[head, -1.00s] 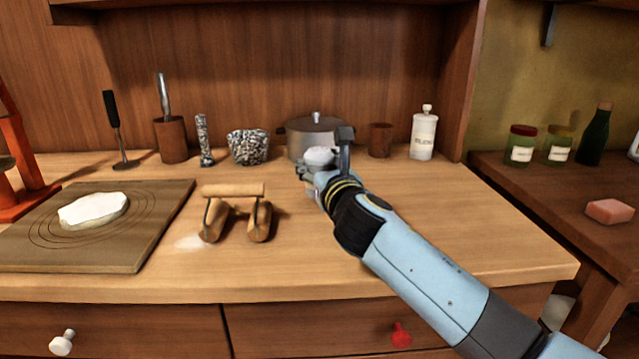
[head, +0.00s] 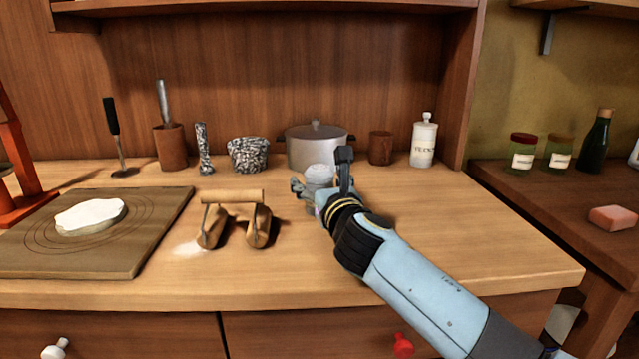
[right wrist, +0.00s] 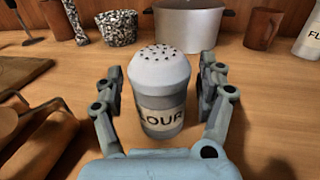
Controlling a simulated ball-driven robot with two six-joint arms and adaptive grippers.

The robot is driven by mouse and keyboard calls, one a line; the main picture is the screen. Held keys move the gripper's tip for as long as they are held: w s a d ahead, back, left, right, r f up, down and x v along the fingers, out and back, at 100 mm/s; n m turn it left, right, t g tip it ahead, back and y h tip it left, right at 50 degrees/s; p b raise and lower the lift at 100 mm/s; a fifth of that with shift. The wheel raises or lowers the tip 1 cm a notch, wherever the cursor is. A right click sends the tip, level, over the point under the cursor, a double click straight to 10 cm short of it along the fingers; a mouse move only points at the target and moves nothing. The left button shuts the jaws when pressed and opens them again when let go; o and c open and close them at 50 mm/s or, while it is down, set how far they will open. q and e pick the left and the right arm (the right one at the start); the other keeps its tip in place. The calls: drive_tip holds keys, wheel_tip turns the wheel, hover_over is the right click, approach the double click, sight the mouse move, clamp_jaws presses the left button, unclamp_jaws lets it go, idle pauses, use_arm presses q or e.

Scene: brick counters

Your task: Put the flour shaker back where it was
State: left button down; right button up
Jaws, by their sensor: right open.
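The flour shaker (right wrist: 160,95) has a pale domed lid with dark holes and a label reading "LOUR" in the right wrist view. It stands upright on the wooden counter. In the head view only its pale top (head: 320,174) shows clearly, in front of the grey pot. My right gripper (head: 322,184) is open around it. In the right wrist view the fingers (right wrist: 160,92) stand on both sides of the shaker, with a visible gap on each side. My left gripper is not in view.
Behind stand a lidded pot (head: 308,148), a brown cup (head: 381,148), a white canister (head: 423,142) and a speckled mortar (head: 248,155). A wooden rolling tool (head: 232,197) lies to the left, beside a board (head: 130,250) with dough (head: 90,215). The counter's front right is clear.

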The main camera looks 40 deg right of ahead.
drive_tip(key=v, duration=1.2)
drive_tip(key=shift+r, duration=0.1)
